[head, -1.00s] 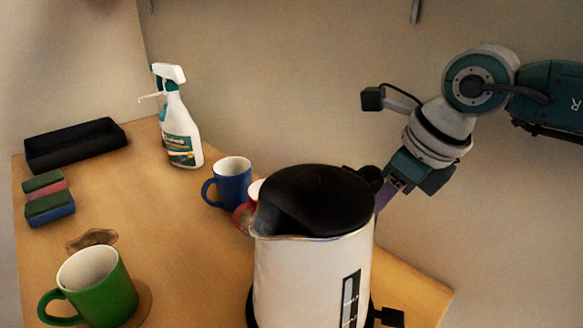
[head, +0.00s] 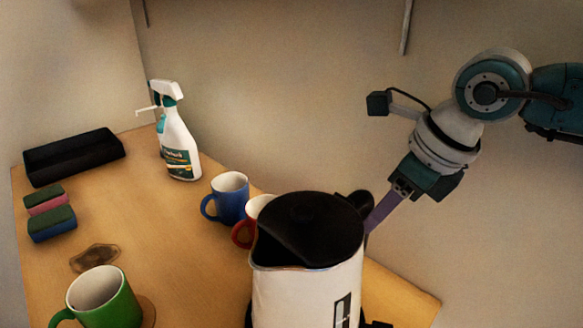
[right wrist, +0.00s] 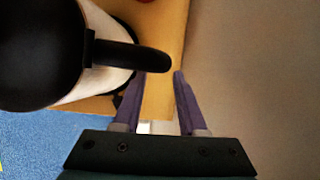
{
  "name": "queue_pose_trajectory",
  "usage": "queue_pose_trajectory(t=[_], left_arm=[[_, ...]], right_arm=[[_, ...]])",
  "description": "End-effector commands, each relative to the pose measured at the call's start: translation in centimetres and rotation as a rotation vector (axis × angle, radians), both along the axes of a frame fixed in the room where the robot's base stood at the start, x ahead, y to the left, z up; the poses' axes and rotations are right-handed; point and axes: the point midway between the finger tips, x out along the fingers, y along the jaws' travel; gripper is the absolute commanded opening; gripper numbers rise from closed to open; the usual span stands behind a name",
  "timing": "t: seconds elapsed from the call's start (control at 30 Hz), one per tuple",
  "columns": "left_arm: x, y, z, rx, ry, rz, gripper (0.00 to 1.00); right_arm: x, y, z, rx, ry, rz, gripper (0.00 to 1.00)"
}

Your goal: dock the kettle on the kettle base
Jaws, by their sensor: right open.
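The white kettle (head: 305,290) with its black lid stands upright at the front of the table, cut off by the lower edge of the head view. Its black handle (head: 360,202) points to the right. My right gripper (head: 372,228) is at the handle side, its purple fingers partly hidden behind the handle. In the right wrist view, the open right gripper (right wrist: 163,75) has its fingertips just short of the black handle (right wrist: 130,55), with nothing clamped between them. A black piece (head: 376,324) shows low beside the kettle; I cannot tell whether it is the kettle base. My left gripper is out of view.
A blue mug (head: 228,200) and a red mug (head: 243,234) stand close behind the kettle. A green mug (head: 105,305), sponges (head: 52,224), a black tray (head: 75,160) and a spray bottle (head: 178,145) are farther left. The wall is behind my right arm.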

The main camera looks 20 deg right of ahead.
Motion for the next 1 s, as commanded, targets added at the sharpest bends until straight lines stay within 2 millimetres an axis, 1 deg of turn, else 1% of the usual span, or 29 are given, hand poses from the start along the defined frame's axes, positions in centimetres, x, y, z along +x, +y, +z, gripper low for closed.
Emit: queue_pose_trajectory(t=[0.03, 0.6, 0.77, 1.0], left_arm=[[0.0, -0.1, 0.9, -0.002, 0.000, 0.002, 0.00], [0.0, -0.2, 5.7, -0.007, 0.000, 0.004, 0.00], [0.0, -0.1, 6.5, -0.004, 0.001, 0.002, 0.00], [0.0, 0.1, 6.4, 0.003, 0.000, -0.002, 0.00]], right_arm=[[-0.2, -0.1, 0.9, -0.001, 0.000, 0.000, 0.41], [-2.0, -0.7, 5.5, 0.000, 0.000, 0.000, 0.41], [-2.4, -0.7, 6.3, 0.001, -0.001, 0.001, 0.41], [-2.5, -0.8, 6.2, 0.001, -0.002, 0.000, 0.41]])
